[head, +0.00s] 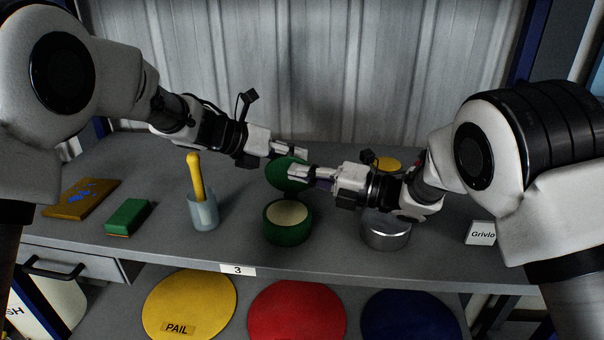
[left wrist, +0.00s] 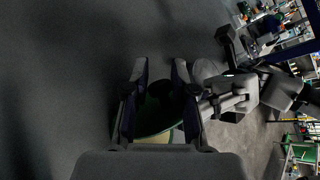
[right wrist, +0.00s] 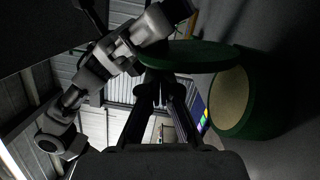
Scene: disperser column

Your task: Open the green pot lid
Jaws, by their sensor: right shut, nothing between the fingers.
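The green pot (head: 286,236) stands in the middle of the grey counter with its cream inside showing. It also shows in the right wrist view (right wrist: 230,115). Its green lid (head: 284,180) stands up steeply at the pot's far rim, clear of the opening; the right wrist view shows it nearly edge-on (right wrist: 205,56). My left gripper (head: 292,151) is at the lid's upper edge, fingers apart; I cannot tell whether it touches. My right gripper (head: 299,172) is shut and empty, fingertips in front of the lid, above the pot. It hides part of the lid.
A grey cup (head: 203,213) with a yellow-handled tool, a green block (head: 128,216) and a brown board (head: 80,198) are left. A metal tin (head: 385,237), a yellow round thing (head: 387,163) and a white card (head: 480,233) are right. A corrugated wall (head: 300,60) closes the back.

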